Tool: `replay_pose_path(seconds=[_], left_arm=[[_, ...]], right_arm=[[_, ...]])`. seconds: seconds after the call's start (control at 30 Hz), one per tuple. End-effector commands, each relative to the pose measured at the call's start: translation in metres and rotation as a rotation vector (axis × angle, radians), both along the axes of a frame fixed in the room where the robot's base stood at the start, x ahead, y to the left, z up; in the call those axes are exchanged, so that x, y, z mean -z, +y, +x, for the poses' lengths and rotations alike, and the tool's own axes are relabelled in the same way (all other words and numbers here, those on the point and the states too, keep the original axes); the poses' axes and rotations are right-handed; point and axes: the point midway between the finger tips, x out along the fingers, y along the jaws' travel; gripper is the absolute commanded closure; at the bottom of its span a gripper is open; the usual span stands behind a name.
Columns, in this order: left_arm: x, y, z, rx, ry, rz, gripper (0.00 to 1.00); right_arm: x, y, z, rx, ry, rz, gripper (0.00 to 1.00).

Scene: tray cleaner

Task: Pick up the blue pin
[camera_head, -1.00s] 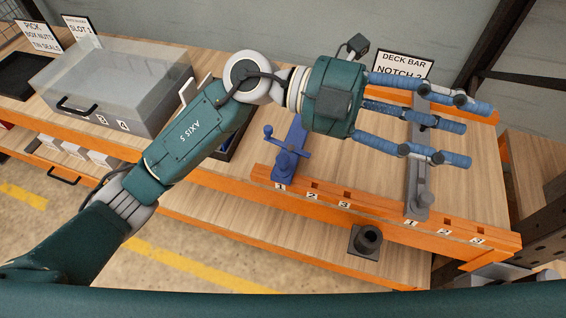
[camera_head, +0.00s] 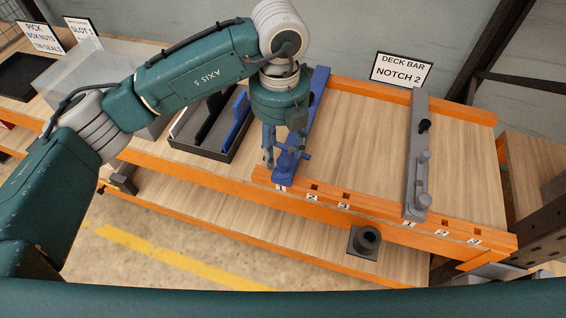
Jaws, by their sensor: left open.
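The blue bar (camera_head: 318,95) lies across the left part of the orange-edged deck, its near end at the notch marked 1. A small blue pin-like part with a round knob (camera_head: 306,155) shows at its near end; I cannot fully make out the pin's outline. My left gripper (camera_head: 283,158) points down over this near end, open, its fingers on either side of the blue part. The gripper body hides the middle of the bar, and I cannot tell whether the fingers touch the pin. My right gripper is not in view.
A grey bar (camera_head: 417,140) with a grey pin lies on the right of the deck. A dark tray (camera_head: 190,140) with blue and black pieces stands left of the gripper. A black socket (camera_head: 365,240) sits on the lower shelf. The deck between the bars is clear.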

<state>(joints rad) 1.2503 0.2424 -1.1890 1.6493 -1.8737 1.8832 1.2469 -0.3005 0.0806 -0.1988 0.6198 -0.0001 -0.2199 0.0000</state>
Motion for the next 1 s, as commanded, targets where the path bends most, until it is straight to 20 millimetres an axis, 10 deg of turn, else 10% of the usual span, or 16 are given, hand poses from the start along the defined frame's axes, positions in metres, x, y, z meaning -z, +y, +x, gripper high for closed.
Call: replay_pose_path(seconds=[0.67, 0.9, 1.0], left_arm=[[0.052, -0.006, 0.001, 0.001, 0.0, -0.002, 0.54], [0.052, -0.006, 0.001, 0.0, 0.0, -0.002, 1.0], [0.052, -0.006, 0.002, 0.0, 0.0, -0.003, 1.0]], right_arm=[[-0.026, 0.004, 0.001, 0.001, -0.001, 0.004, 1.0], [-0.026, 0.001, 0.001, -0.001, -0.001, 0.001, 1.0], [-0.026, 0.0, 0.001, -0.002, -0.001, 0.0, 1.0]])
